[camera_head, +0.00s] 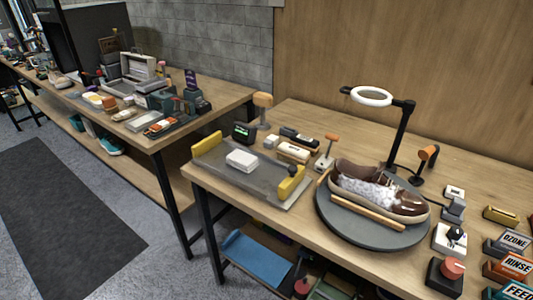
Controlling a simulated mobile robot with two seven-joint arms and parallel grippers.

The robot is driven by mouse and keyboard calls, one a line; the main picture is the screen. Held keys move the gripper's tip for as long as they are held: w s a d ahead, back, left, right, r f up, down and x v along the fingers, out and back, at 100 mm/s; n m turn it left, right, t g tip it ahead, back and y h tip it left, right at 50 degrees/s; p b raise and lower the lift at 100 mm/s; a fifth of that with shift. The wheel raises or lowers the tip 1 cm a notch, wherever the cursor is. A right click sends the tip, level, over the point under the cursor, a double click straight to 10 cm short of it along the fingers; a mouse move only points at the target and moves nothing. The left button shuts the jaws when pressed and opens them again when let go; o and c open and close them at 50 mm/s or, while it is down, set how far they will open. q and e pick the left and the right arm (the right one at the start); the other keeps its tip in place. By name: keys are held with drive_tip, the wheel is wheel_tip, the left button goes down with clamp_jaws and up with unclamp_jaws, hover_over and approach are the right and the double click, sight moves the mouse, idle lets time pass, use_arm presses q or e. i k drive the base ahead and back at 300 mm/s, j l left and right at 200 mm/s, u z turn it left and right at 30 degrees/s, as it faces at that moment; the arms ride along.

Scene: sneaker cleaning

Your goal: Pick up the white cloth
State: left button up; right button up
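A small white block-shaped item (241,160), which looks like the folded white cloth, lies on a grey tray (225,180) on the nearer wooden table. The tray has yellow pieces at its left and right ends. A brown and patterned sneaker (377,190) rests on a dark round turntable (355,230) to the right. Neither of my grippers shows in the head view, so I cannot see how they stand.
A ring lamp (371,96) on a black stand rises behind the sneaker. Small devices and labelled blocks (513,267) crowd the right side. A second table (170,135) at the left is cluttered. A blue item (257,259) lies on the lower shelf.

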sight(245, 162)
drive_tip(key=i+j+z, duration=0.2)
drive_tip(key=z, duration=0.15)
drive_tip(key=i+j+z, duration=0.15)
drive_tip(key=j+z, duration=0.25)
